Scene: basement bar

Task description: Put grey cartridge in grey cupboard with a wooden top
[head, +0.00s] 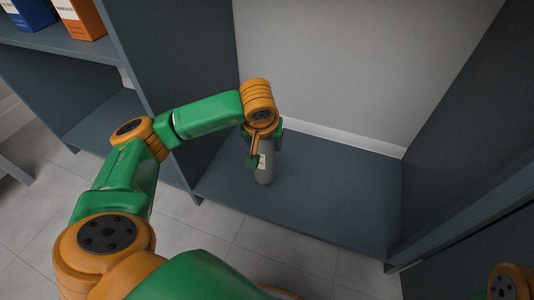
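The grey cartridge (264,174) is a small upright cylinder with a pale label. It is at the bottom board of the open grey cupboard (330,200), near its left wall; whether its base rests on the board is hard to tell. My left gripper (264,153) reaches in from the left and points down, with its fingers around the upper part of the cartridge. Whether the fingers press on it is too small to tell. No wooden top shows in this view. My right gripper is out of view; only an orange arm part shows at the lower right corner.
A grey shelf unit (70,47) stands at the left with a blue box (30,13) and an orange box (80,18) on it. Dark side walls bound the cupboard bay. The bottom board right of the cartridge is bare. Grey floor tiles (285,250) lie in front.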

